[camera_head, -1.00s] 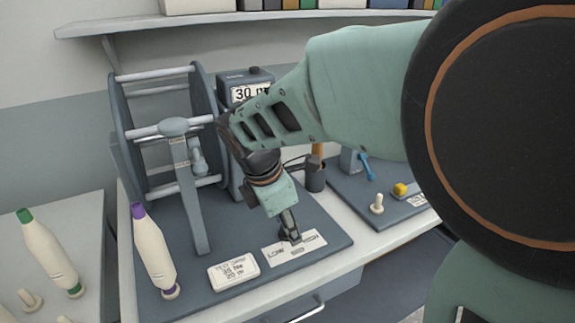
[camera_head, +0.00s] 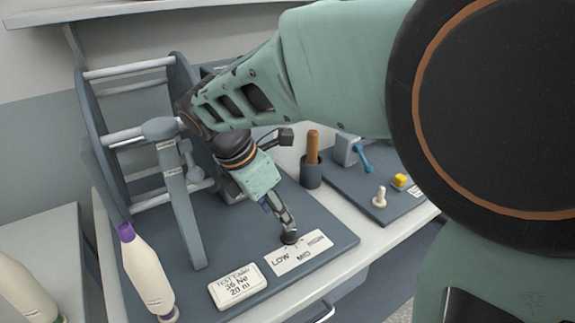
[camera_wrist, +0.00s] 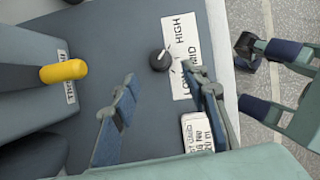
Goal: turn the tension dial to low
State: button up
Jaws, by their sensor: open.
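The tension dial is a small dark round knob (camera_wrist: 160,60) with a white pointer mark, beside a white label plate (camera_wrist: 181,75) reading HIGH, MID and LOW. In the wrist view the mark slants up and right, toward the plate between HIGH and MID; the exact setting is hard to tell. My gripper (camera_wrist: 160,78) is open, its fingers on either side of the space just below the dial in the picture. In the head view the gripper (camera_head: 284,222) points down at the dial (camera_head: 289,238), and its tips partly cover it. Contact cannot be told.
A winding frame (camera_head: 180,210) stands left of the gripper. A white test card (camera_head: 237,286) lies in front, near a purple-capped bobbin (camera_head: 148,270). A cup with a wooden handle (camera_head: 311,172) stands behind. A yellow-tipped peg (camera_wrist: 64,71) shows in the wrist view.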

aim_at(289, 234)
jog(key=b+x, duration=0.1)
jog(key=x, duration=0.6)
jog(key=shift+d+f, duration=0.1)
jog(key=shift+f, duration=0.05)
jog(key=shift+c, duration=0.6)
grip_shut()
